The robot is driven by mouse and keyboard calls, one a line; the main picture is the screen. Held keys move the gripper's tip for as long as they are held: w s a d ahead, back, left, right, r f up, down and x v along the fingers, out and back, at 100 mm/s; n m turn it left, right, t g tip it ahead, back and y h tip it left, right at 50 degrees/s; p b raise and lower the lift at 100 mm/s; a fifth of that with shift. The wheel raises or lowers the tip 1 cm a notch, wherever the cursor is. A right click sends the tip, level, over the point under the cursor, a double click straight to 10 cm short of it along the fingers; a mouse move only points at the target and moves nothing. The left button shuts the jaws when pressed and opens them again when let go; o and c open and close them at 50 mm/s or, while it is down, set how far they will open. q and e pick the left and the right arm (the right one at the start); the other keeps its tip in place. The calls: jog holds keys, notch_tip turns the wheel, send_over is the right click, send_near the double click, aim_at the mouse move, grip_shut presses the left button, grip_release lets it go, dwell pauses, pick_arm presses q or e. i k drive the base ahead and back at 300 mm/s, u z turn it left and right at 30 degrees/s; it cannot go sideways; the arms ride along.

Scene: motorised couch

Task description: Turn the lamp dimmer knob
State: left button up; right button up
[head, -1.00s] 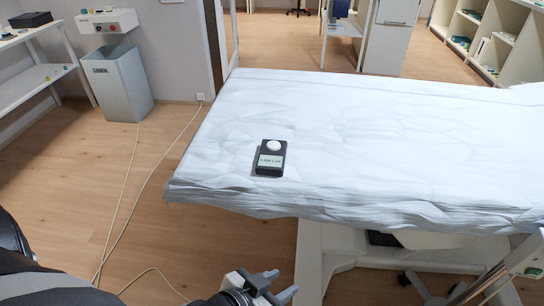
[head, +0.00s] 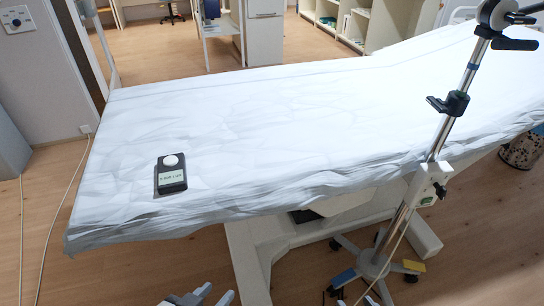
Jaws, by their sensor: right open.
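Neither touches the dimmer.
The sheeted couch (head: 300,125) fills the middle, its right end raised. A metal pole stand (head: 437,140) with clamps and a wheeled base stands at its front right. A cable (head: 45,245) runs along the floor at left. The sheet around the dimmer is clear.

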aim_at(441, 192)
jog(key=z, duration=0.5)
jog(key=k, duration=0.6)
jog(key=z, duration=0.45)
jog(key=i, duration=1.45)
jog(key=z, duration=0.1)
